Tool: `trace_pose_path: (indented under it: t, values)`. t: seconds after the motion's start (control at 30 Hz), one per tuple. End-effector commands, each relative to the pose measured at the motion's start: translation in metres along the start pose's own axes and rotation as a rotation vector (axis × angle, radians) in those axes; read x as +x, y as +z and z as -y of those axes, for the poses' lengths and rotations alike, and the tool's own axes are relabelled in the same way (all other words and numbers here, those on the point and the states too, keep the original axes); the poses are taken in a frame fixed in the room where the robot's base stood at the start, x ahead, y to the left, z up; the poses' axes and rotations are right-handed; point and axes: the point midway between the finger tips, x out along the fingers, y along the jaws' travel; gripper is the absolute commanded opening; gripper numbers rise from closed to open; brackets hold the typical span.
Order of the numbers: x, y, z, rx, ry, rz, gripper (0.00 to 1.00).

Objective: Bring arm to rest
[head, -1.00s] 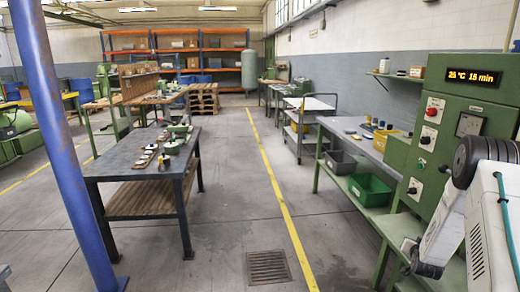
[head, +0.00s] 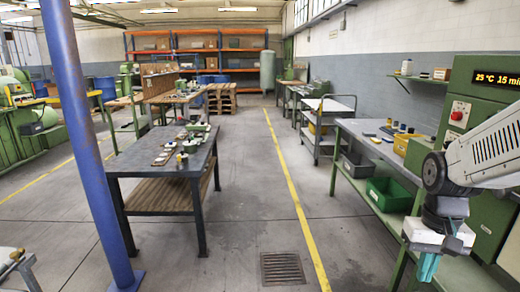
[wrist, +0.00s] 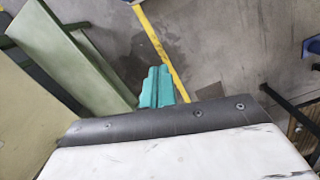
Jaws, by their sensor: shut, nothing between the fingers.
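My gripper (head: 428,268) is at the lower right of the head view, pointing down, with teal fingers below a white and black wrist. It is in front of the green machine and near the right-hand workbench. In the wrist view its teal fingers (wrist: 157,86) are together with nothing between them, above the floor and the yellow line. My white arm (head: 490,150) comes in from the right edge of the head view, bent at a dark joint.
The green machine (head: 468,130) with a display stands close behind my arm. The right workbench (head: 358,134) holds small items, with a green bin (head: 390,193) below. A dark table (head: 150,150) and blue post (head: 75,140) stand left. The aisle floor (head: 245,200) is clear.

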Motion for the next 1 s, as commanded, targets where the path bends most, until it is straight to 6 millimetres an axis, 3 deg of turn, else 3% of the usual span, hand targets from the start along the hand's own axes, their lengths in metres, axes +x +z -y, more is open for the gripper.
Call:
trace_pose_path:
  t: [0.03, 0.2, 0.33, 0.63, 1.0]
  values:
    - [-0.012, 0.023, 0.007, -0.027, 0.001, 0.01, 0.0]
    - [-0.038, 0.09, 0.022, -0.104, 0.005, 0.029, 0.0]
    - [-0.051, 0.123, 0.03, -0.157, 0.004, -0.026, 0.0]
    - [-0.076, 0.145, 0.042, -0.237, -0.011, -0.192, 0.0]
    - [-0.077, 0.146, 0.044, -0.249, -0.012, -0.198, 0.0]
